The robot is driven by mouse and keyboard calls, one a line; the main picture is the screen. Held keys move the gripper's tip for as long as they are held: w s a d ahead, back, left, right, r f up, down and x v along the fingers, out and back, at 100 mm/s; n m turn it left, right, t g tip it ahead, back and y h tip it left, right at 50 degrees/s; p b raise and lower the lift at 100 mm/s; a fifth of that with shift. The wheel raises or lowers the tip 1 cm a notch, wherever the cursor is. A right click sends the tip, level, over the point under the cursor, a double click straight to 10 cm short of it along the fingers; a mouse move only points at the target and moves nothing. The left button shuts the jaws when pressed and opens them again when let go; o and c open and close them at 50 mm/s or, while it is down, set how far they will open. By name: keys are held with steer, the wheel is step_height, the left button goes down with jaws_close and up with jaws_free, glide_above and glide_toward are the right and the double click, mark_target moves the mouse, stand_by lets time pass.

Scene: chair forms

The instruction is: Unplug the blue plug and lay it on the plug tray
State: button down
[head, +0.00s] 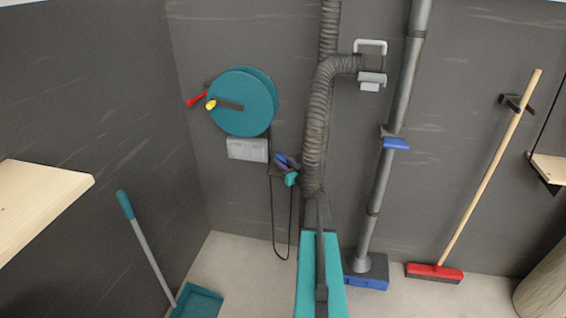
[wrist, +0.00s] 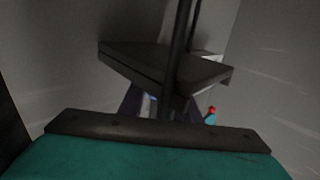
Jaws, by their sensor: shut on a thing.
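My gripper (head: 283,161) is small in the head view, a dark blue and teal shape right of the grey box (head: 247,149). In the wrist view the teal body and dark plate (wrist: 160,130) fill the bottom. The dark fingers beyond it are partly hidden. The gripper is shut on what appears to be the blue plug (wrist: 150,99), of which only a little blue shows. A black cord (wrist: 180,45) runs up from there. A dark flat ledge (wrist: 135,62) lies just past the fingers, perhaps the plug tray. I cannot tell whether the plug is out of a socket.
A teal reel (head: 240,105) with red and yellow parts hangs on the wall above the box. A black cord loop (head: 274,220) hangs below the gripper. A ribbed hose (head: 318,120) and grey pipe (head: 384,165) stand close on the right. A broom (head: 490,170) is farther right.

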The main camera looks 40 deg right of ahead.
steer(key=c, duration=1.2)
jaws_free()
steer(key=shift+s, duration=0.15)
steer(key=b+v, duration=0.1)
steer(key=v, duration=1.2)
steer(key=shift+s+a, duration=0.1)
steer(key=shift+s, duration=0.15)
